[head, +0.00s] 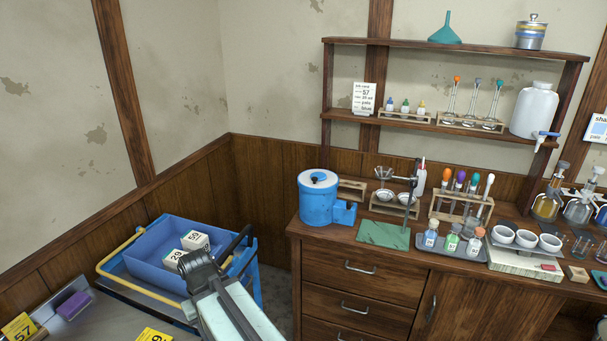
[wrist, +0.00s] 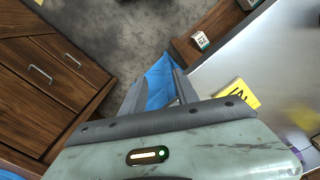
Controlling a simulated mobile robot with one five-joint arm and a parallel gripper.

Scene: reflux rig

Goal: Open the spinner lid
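The spinner (head: 318,207) is a blue drum with a small blue box on its right side, standing at the left end of the wooden bench. Its white round lid (head: 309,184) with a black knob lies flat on top, shut. The wrist view does not show the spinner clearly. My gripper (head: 220,247) is left of the spinner and apart from it, over the blue cart. In the wrist view, my gripper (wrist: 157,88) has its two fingers spread with nothing held between them; blue of the cart shows beyond.
A blue bin (head: 150,263) with numbered white boxes sits on the cart at left. A green cloth (head: 384,233), small racks and a metal stand (head: 413,190) are right of the spinner. A shelf (head: 440,126) hangs above the bench. Floor shows between cart and bench.

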